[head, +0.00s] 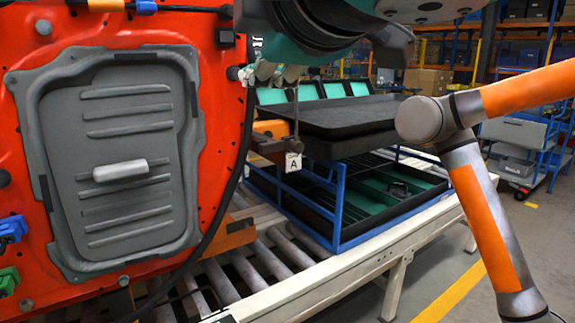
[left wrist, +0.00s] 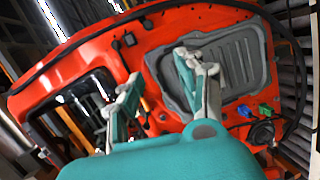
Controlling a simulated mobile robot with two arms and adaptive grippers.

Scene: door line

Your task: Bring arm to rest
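My left gripper (head: 270,73) is at the top centre of the head view, beside the right edge of a red door panel (head: 222,100). In the left wrist view its two fingers stand apart with nothing visible between them, so the gripper (left wrist: 160,72) is open. The door panel (left wrist: 215,28) fills much of that view behind the fingers. I cannot tell whether a finger touches it. An orange and grey arm, which looks like my right arm (head: 485,215), is bent at the right; its gripper is outside the frame.
A roller conveyor (head: 340,272) runs below the door panel. On it stands a blue-framed rack (head: 338,205) with black and green trays, close to my left gripper. A tag marked A (head: 293,162) hangs beside the door. Grey floor (head: 450,250) is open at the right.

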